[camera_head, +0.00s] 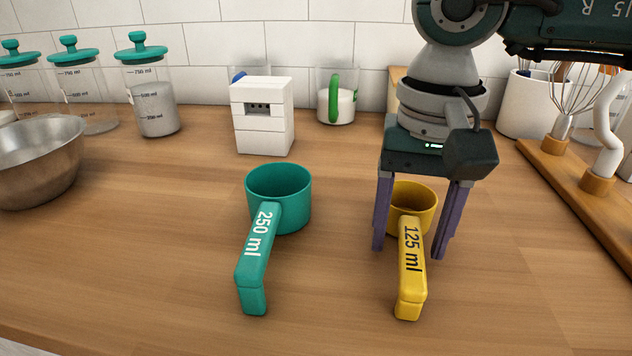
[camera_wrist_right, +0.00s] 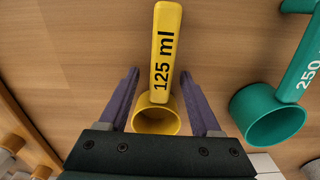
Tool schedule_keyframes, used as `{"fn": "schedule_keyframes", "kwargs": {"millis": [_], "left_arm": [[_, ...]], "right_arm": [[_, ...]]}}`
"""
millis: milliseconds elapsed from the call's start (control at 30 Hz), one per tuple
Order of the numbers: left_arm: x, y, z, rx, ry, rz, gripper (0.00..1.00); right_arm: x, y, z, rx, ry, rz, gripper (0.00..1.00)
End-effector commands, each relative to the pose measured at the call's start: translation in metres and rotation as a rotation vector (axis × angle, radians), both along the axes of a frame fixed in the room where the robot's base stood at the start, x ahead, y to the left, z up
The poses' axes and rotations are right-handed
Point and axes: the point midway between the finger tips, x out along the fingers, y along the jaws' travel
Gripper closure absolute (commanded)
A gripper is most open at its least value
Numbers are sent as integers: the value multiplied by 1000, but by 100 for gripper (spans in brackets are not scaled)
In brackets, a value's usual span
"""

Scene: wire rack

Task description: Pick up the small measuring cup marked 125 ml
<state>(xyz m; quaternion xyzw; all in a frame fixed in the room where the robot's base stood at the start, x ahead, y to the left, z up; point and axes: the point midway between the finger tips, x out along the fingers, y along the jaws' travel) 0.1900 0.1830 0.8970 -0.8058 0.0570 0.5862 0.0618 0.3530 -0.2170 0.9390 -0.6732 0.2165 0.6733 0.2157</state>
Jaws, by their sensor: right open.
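The yellow measuring cup marked 125 ml (camera_head: 411,262) stands on the wooden counter, its handle pointing to the front edge. It also shows in the right wrist view (camera_wrist_right: 163,75). My right gripper (camera_head: 408,250) is open above and around the cup, pointing down. One purple finger is on each side of the cup, near where the handle meets the bowl. In the right wrist view the fingers (camera_wrist_right: 163,95) show gaps to the handle and nothing is held. The fingers hide part of the bowl in the head view. My left gripper is not in view.
A green 250 ml cup (camera_head: 282,205) stands to the left, apart from the gripper. A white box (camera_head: 262,118) and a glass jug (camera_head: 347,108) are behind. A steel bowl (camera_head: 40,165) is far left. A wooden board (camera_head: 560,165) with utensils is at right. The counter front is clear.

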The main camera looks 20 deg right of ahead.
Motion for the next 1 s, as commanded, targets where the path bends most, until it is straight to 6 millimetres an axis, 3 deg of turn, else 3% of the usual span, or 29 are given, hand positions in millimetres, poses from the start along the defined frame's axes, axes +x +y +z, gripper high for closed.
{"fn": "schedule_keyframes", "kwargs": {"millis": [100, 667, 1000], "left_arm": [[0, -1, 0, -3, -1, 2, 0], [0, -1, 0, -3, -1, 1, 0], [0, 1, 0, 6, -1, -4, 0]], "right_arm": [[0, 0, 0, 0, 0, 0, 36], [0, 0, 1, 1, -1, 0, 99], [0, 0, 1, 1, -1, 0, 100]]}}
